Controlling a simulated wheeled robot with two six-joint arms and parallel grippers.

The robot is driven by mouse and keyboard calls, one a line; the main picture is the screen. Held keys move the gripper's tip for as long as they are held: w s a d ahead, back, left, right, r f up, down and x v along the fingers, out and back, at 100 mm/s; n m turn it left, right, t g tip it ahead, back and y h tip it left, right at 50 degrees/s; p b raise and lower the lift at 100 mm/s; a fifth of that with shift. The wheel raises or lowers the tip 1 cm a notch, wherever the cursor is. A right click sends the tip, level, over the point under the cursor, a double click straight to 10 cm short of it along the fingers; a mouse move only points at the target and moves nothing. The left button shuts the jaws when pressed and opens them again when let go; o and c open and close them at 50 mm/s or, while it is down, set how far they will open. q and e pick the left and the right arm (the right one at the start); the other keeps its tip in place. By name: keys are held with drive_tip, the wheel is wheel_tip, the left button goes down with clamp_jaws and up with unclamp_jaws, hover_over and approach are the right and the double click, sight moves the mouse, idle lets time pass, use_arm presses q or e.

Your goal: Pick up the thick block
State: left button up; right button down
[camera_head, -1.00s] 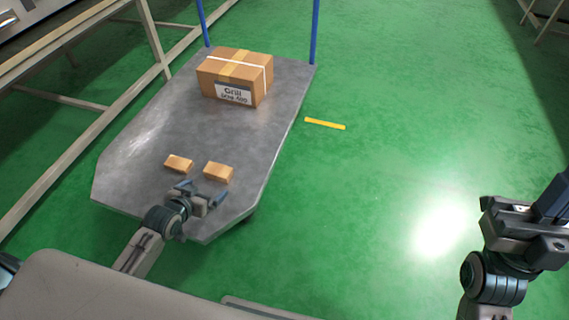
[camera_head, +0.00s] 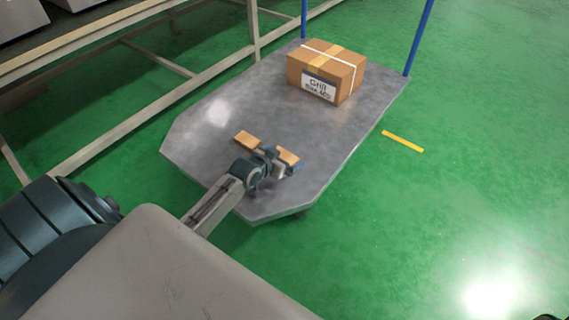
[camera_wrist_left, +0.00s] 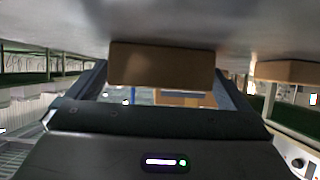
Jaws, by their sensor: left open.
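Two small tan blocks lie on the grey cart top. The left block (camera_head: 247,139) is fully clear of my gripper, and it shows at the right in the left wrist view (camera_wrist_left: 290,72). The right block (camera_head: 289,156) is partly hidden by my left gripper (camera_head: 281,162). In the left wrist view, which looks upside down, this block (camera_wrist_left: 160,66) sits between the two open fingers, with no clear contact. It looks taller there but also nearer, so I cannot tell surely which block is thicker. My right gripper is out of view except perhaps a dark sliver at the bottom right corner.
A large taped carton (camera_head: 327,75) with a white label stands at the back of the cart (camera_head: 215,115). Blue posts (camera_head: 420,38) rise at its far end. A beige metal frame (camera_head: 150,110) runs along the left.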

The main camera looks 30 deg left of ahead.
use_arm(q)
drive_tip(key=shift+w+f, duration=0.1)
drive_tip(key=shift+w, duration=0.2)
drive_tip(key=c, duration=0.9)
